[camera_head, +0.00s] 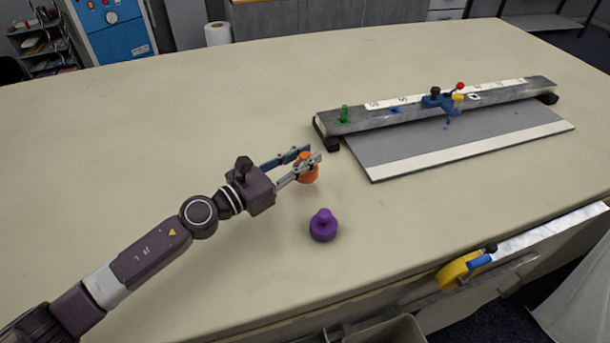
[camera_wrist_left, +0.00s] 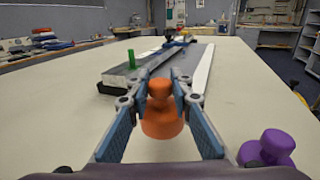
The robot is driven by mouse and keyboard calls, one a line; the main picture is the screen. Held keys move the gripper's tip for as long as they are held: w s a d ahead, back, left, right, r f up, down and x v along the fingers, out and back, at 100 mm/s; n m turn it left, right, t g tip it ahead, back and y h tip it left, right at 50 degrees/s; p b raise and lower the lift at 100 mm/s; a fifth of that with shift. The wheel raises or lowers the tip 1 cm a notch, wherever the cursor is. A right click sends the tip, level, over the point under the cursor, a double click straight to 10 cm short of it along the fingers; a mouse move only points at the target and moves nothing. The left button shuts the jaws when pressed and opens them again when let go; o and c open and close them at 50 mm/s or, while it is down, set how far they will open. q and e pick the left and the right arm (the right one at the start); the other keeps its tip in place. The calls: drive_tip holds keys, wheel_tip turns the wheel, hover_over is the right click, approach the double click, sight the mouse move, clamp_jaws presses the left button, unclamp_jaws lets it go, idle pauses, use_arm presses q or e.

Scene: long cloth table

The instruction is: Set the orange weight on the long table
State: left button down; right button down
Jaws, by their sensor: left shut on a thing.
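The orange weight (camera_head: 307,172) is a small knobbed cylinder, held upright between the fingers of my left gripper (camera_head: 300,163). In the left wrist view the orange weight (camera_wrist_left: 161,112) sits between the two blue finger pads, with its wider base hanging below the fingertips. I cannot tell whether its base touches the long table (camera_head: 200,130) or is slightly above it. A purple weight (camera_head: 323,226) of similar shape stands on the table to the front of the gripper; it also shows in the left wrist view (camera_wrist_left: 268,150). My right gripper is not in view.
A cutting device with a metal rail (camera_head: 440,106) and grey board (camera_head: 460,143) lies at the back right, with a green peg (camera_head: 344,114) at its left end.

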use_arm(q)
drive_tip(key=shift+f+b, duration=0.95)
drive_tip(key=shift+f, duration=0.95)
drive_tip(key=shift+f, duration=0.2)
drive_tip(key=c, duration=1.7)
unclamp_jaws()
drive_tip(key=shift+s+f, duration=0.1)
drive_tip(key=shift+c, duration=0.2)
